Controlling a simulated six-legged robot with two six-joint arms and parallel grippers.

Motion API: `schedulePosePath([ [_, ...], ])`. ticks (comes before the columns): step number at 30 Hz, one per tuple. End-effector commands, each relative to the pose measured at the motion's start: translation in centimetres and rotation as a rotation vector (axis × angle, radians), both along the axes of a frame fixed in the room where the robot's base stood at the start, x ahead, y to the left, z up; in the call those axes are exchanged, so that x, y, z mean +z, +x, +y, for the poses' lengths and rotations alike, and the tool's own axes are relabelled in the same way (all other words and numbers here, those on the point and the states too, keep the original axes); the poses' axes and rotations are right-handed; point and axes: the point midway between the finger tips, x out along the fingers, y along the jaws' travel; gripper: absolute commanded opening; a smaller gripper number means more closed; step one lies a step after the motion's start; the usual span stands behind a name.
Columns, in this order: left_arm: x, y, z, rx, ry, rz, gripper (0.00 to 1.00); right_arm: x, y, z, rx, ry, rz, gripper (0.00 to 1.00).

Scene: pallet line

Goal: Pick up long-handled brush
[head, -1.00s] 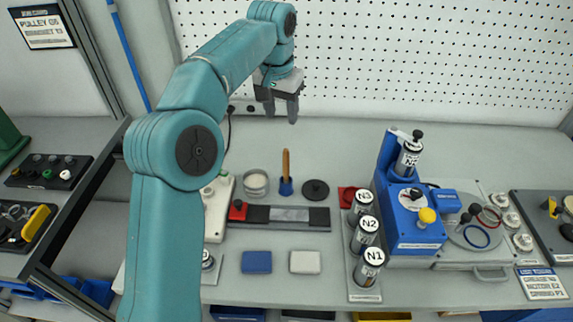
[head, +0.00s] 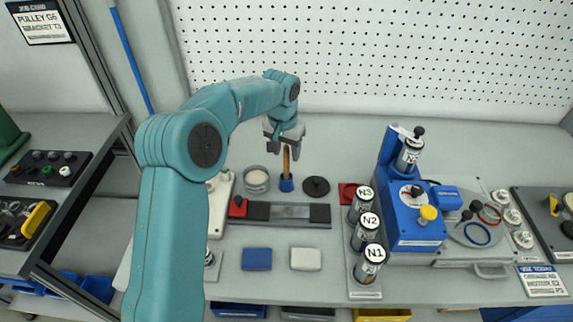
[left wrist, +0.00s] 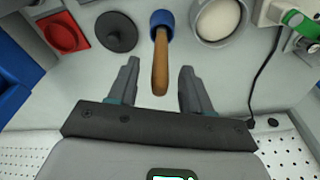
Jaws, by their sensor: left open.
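The long-handled brush (head: 286,163) stands upright in a small blue holder (head: 286,184) on the bench, its wooden handle pointing up. My left gripper (head: 284,150) is open, with its fingers around the top of the handle in the head view. In the left wrist view the brush handle (left wrist: 160,65) lies in line with the gap between the open fingers of the left gripper (left wrist: 158,88). The handle's end reaches between the fingertips, with space on both sides. I cannot see contact. My right gripper is not in view.
A round container of pale material (head: 257,180) stands close left of the brush, and a black disc (head: 316,187) lies close right. A dark bar (head: 285,214) lies in front. Labelled cylinders (head: 366,232) and a blue fixture (head: 417,217) stand to the right. The pegboard (head: 370,60) rises behind.

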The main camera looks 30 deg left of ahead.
Motion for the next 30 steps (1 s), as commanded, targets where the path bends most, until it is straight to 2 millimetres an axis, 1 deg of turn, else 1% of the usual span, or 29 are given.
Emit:
schedulePosePath([
  [3, -0.8, 0.2, 0.0, 0.0, 0.0, 0.0, 0.49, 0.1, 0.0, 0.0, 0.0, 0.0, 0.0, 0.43],
  [9, -0.9, 0.2, 0.0, 0.0, 0.0, -0.001, 0.49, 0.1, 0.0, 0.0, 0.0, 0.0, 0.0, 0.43],
  [10, -0.9, 0.2, 0.0, 0.0, 0.0, -0.001, 0.43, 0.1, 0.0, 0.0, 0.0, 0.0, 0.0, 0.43],
  [11, -0.9, 0.2, 0.0, 0.0, 0.0, -0.001, 0.33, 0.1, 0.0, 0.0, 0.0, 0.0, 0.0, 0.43],
  [12, -0.9, 0.2, 0.0, 0.0, 0.0, -0.001, 0.2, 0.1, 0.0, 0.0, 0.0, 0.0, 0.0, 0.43],
  [14, -0.9, 0.2, 0.0, 0.0, 0.0, -0.001, 0.0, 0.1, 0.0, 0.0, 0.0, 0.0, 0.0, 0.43],
  [25, -0.8, 0.2, 0.0, 0.0, 0.0, -0.001, 0.0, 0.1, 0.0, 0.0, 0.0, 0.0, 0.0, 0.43],
  [28, -0.2, 0.2, 0.1, 0.0, 0.0, -0.002, 0.0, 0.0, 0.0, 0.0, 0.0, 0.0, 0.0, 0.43],
  [30, 0.5, 0.3, 0.1, 0.001, 0.0, -0.004, 0.0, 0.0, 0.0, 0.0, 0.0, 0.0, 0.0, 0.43],
])
